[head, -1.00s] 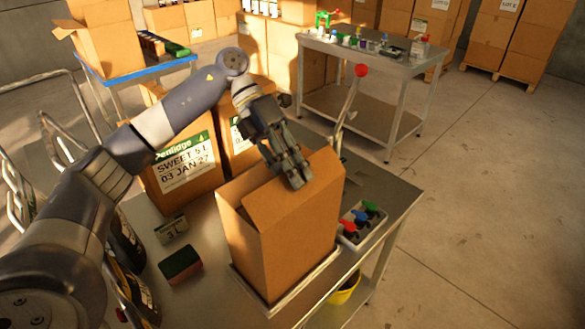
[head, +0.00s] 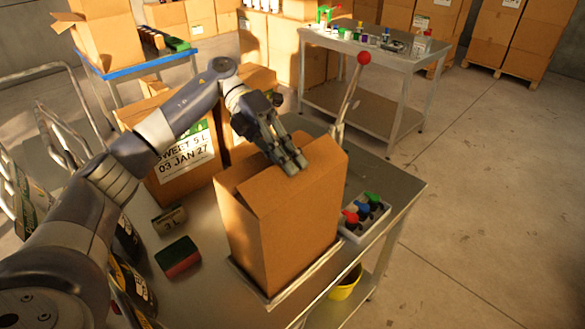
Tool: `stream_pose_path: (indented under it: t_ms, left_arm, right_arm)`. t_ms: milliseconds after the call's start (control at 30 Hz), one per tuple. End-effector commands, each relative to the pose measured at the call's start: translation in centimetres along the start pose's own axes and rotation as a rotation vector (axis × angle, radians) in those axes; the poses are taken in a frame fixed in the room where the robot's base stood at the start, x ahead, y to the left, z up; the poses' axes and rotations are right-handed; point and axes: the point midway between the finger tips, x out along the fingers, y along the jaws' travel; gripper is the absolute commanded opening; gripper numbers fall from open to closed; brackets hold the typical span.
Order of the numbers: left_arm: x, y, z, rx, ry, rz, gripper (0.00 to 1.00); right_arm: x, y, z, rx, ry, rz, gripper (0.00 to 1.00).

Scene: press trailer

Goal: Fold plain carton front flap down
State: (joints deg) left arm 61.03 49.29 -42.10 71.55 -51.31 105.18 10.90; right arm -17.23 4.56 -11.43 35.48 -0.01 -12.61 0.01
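The plain carton (head: 285,232) stands upright on the metal table, with no label on the sides I see. Its large top flap (head: 300,183) slopes over the opening and covers most of it; a narrower flap edge (head: 235,186) shows at the left. My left gripper (head: 292,164) is above the carton with its fingertips against or just over the top flap. Its fingers lie close together, with nothing visible between them. The flap parts beneath and behind the fingers are hidden. My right gripper is not in view.
A tray with red, blue and green-topped items (head: 364,215) sits right of the carton. A lever with a red knob (head: 364,58) rises behind it. A labelled carton (head: 184,163), a stamp-like block (head: 170,220) and a red-green sponge (head: 179,257) are at the left.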

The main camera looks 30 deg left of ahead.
Motion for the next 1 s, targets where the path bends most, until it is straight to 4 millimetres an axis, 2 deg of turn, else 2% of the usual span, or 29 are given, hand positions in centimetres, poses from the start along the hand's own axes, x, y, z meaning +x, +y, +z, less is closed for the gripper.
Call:
stream_pose_path:
  t_ms: [33,100,467,567,600,1000]
  left_arm:
    - [0.21,0.71,0.04,-0.001,-0.002,-0.033,0.00]
    - [0.11,0.71,0.04,0.000,-0.003,-0.067,0.00]
    - [-0.10,0.50,0.04,0.001,-0.003,-0.092,0.00]
    - [-0.10,0.50,0.04,0.001,-0.003,-0.092,0.20]
    - [-0.10,0.50,0.03,0.001,-0.003,-0.092,0.23]
    - [-0.49,0.71,0.00,-0.003,-0.001,-0.088,0.23]
  right_arm:
    - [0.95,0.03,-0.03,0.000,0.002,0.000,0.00]
    - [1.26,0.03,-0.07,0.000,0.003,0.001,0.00]
    - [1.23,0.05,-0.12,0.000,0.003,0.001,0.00]
    - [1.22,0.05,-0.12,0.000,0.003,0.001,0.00]
    - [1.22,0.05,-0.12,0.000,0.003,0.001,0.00]
    - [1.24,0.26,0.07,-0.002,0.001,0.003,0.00]
